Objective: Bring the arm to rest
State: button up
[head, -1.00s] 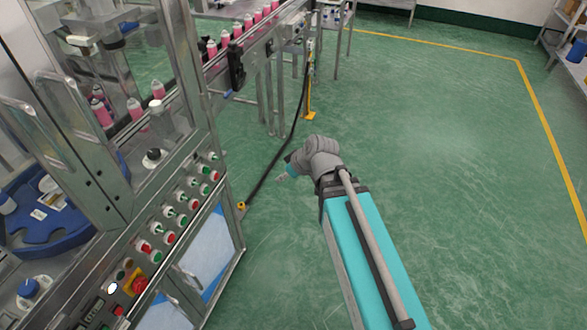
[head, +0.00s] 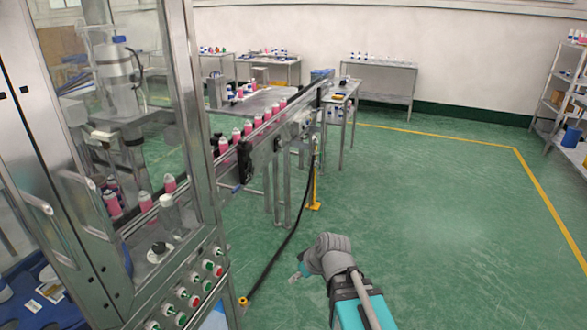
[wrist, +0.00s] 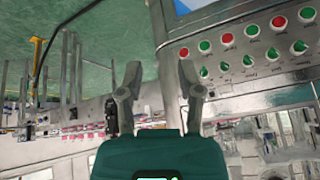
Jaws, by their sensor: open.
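My gripper (wrist: 160,95) shows in the wrist view with its two grey fingers spread apart and nothing between them. In the head view my arm reaches up from the bottom edge, right of the machine, and its end (head: 300,272) hangs over the green floor. The fingers are small there and partly hidden by the wrist. The gripper touches nothing that I can see.
The crimping machine (head: 95,235) stands at left, its button panel (head: 195,285) near my arm; the panel also shows in the wrist view (wrist: 250,45). A conveyor (head: 265,135) carries pink cans. Open floor (head: 440,220) is at right.

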jog(key=s+d+f+m+g+h, duration=0.1)
jog(key=s+d+m+h, duration=0.1)
jog(key=d, duration=0.5)
jog(key=s+d+f+m+g+h, duration=0.1)
jog(key=s+d+m+g+h, duration=0.1)
jog(key=d+m, duration=0.4)
jog(key=shift+s+d+f+h, duration=0.25)
jog(key=shift+s+d+h, duration=0.25)
jog(key=shift+s+d, duration=0.45)
jog(key=shift+a, duration=0.15)
